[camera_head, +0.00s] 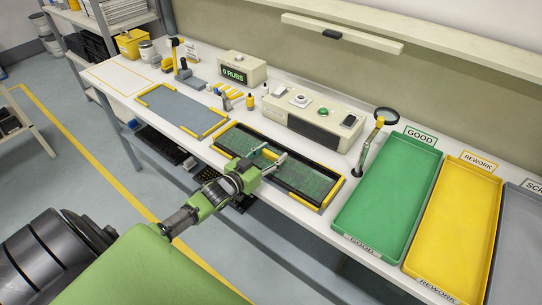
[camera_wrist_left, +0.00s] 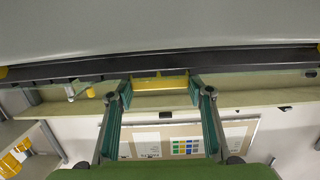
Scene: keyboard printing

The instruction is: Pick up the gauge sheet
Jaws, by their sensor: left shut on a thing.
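A green speckled sheet (camera_head: 301,180), which I take to be the gauge sheet, lies in a black tray with yellow corner pieces at the front of the bench. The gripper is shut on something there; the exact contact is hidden. My right gripper is in neither view.
A blue-grey mat (camera_head: 183,108) with yellow edges lies left of the tray. A beige control box (camera_head: 312,115) stands behind. Right are a magnifier (camera_head: 386,115), a green GOOD tray (camera_head: 388,188) and a yellow REWORK tray (camera_head: 452,222).

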